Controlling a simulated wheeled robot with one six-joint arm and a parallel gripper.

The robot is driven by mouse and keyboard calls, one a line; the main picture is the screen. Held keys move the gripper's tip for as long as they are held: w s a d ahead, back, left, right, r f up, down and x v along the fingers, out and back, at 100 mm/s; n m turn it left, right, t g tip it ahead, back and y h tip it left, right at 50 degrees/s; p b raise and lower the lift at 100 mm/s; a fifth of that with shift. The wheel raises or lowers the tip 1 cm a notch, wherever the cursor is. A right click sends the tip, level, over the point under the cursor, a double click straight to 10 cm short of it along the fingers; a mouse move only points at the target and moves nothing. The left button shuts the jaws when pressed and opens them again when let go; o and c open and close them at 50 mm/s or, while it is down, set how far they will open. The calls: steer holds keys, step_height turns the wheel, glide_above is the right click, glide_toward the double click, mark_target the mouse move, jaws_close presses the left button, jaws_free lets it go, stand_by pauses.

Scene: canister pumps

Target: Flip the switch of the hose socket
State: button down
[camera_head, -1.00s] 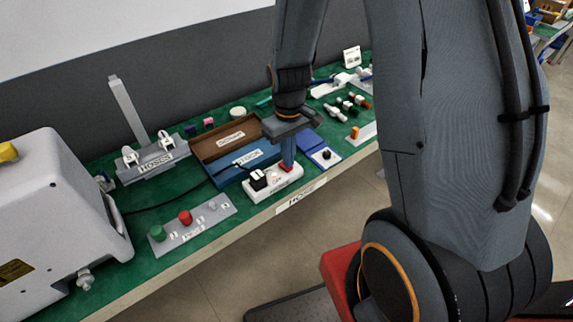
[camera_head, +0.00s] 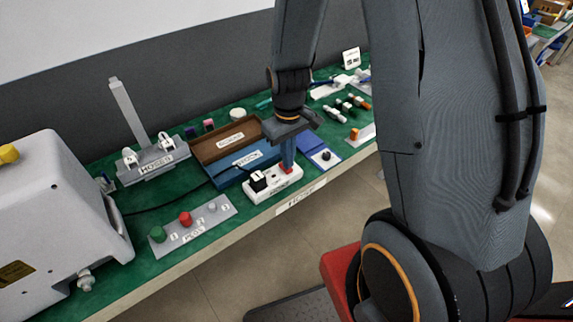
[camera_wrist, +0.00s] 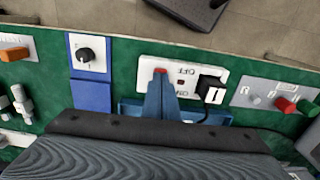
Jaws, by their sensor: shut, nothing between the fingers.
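The hose socket is a white power strip (camera_head: 262,190) near the table's front edge. A black plug (camera_head: 257,181) sits in its left end in the head view. Its red switch (camera_head: 284,171) is at the right end, partly hidden by my fingers. My gripper (camera_head: 288,164) points down at this end with its blue fingers shut and empty. In the wrist view, the fingertips (camera_wrist: 160,78) are at the red switch (camera_wrist: 160,71), and I cannot tell if they press it. OFF and ON lettering shows upside down on the strip (camera_wrist: 200,65). The switch's position cannot be told.
A blue plate with a black knob (camera_head: 325,156) lies close to the right. A grey panel with green, red and grey buttons (camera_head: 205,222) lies to the left. Brown and blue trays (camera_head: 222,145) stand behind the strip. A grey machine (camera_head: 50,220) fills the left.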

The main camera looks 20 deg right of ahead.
step_height(320, 180, up, 6)
steer(key=p, duration=0.4)
steer(key=shift+p, duration=0.4)
steer(key=s+r+m+t+b, duration=0.1)
steer(key=s+r+m+b, duration=0.2)
steer(key=s, duration=0.6)
step_height(320, 180, up, 4)
steer(key=shift+s+f+m+b, duration=0.15)
steer(key=shift+f+m+b, duration=0.15)
steer(key=shift+b, duration=0.85)
